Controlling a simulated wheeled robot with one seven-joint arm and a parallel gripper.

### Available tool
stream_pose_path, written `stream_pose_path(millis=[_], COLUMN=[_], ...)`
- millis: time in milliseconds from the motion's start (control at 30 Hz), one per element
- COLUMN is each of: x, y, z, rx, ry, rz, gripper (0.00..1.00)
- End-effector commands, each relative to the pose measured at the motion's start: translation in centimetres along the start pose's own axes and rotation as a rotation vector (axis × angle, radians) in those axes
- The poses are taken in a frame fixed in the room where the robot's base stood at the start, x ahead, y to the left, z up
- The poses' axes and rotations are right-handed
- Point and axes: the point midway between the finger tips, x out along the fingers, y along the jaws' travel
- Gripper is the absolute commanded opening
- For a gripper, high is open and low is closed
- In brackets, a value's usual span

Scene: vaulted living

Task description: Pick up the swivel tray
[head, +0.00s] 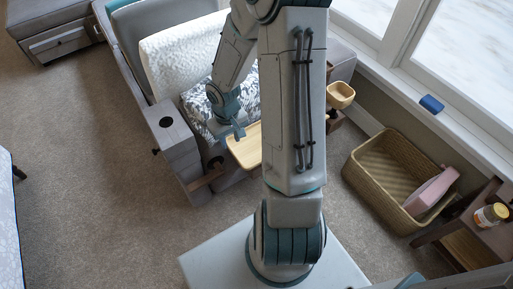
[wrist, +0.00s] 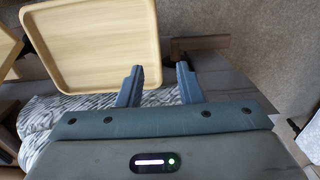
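The swivel tray is a pale wooden tray (wrist: 92,48) with a raised rim and rounded corners, filling the upper left of the wrist view. In the head view the tray (head: 243,150) shows beside the sofa arm, partly hidden by my arm. My gripper (wrist: 159,78) is open and empty at the tray's near right corner. Its left finger overlaps the tray in the picture and its right finger lies past the tray's right edge. I cannot tell whether either touches. In the head view my gripper (head: 238,134) is at the tray's left edge.
A grey sofa with a white blanket (head: 185,55) and a patterned cushion (head: 203,101) stands behind. A second small wooden tray (head: 341,95) is farther right. A wicker basket (head: 375,165) and a shelf with a jar (head: 491,214) stand right. Carpet at left is clear.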

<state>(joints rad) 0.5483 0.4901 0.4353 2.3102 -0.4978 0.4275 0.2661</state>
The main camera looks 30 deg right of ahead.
Motion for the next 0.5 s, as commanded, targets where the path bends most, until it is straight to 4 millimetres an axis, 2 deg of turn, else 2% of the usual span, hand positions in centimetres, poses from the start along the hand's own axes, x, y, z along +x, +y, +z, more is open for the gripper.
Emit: stream_pose_path(millis=[33, 233, 500], x=[0.7, 2.1, 5.9], y=[0.0, 0.1, 0.3], z=[0.1, 0.2, 0.7], rx=[-0.002, -0.001, -0.001], ry=[-0.002, -0.002, -0.001], rz=[0.0, 0.0, 0.0], gripper=[0.33, 0.33, 0.33])
